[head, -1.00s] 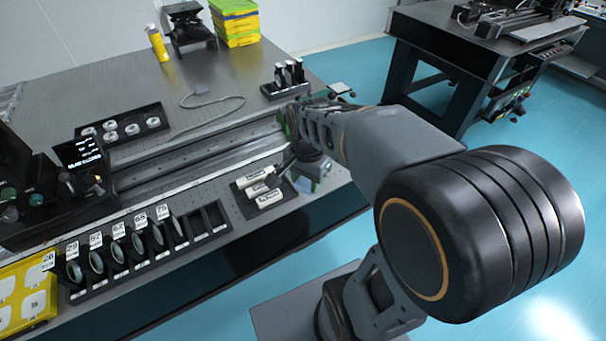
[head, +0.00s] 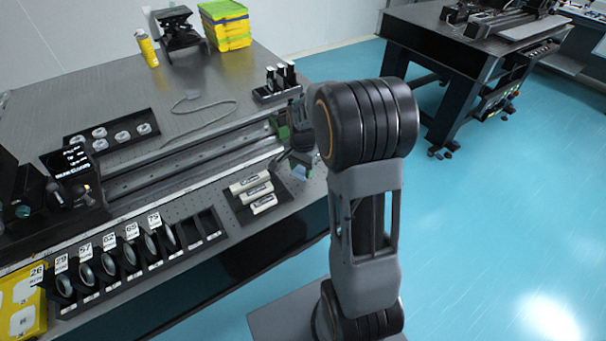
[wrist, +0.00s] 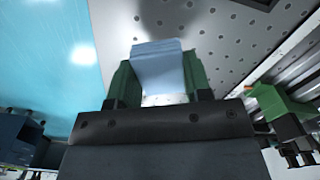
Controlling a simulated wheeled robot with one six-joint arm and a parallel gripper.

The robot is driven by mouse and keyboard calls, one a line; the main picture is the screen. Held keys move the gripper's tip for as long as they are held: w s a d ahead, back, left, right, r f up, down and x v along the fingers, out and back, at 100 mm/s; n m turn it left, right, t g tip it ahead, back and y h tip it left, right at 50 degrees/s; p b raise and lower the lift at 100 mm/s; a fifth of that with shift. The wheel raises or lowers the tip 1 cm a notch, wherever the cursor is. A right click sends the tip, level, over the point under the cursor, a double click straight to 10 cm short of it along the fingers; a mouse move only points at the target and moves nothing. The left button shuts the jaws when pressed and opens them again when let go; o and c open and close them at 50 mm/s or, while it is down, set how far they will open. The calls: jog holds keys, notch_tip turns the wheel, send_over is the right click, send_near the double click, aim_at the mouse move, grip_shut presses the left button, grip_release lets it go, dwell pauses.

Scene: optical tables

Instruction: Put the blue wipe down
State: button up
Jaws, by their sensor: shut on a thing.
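The blue wipe (wrist: 157,66) is a pale blue folded sheet between the green fingers of my gripper (wrist: 159,82) in the wrist view. My gripper is shut on it, and its far end sticks out past the fingertips. In the head view, the wipe (head: 301,179) is a small light blue patch under my gripper (head: 300,168), near the front edge of the optical table (head: 205,118). My arm hides part of the gripper there. I cannot tell whether the wipe touches the table.
A dark tray of white labelled tubes (head: 258,192) lies just left of my gripper. A rack of round optics (head: 130,255) runs along the front edge. A small rack with black bottles (head: 278,82) stands behind. Bare perforated tabletop (wrist: 205,45) shows beyond the wipe.

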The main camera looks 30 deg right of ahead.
aim_at(303, 174)
jog(key=shift+w+d+f, duration=0.2)
jog(key=shift+w+f, duration=0.05)
jog(key=shift+f, duration=1.65)
jog(key=shift+f, duration=0.15)
jog(key=o, duration=0.9)
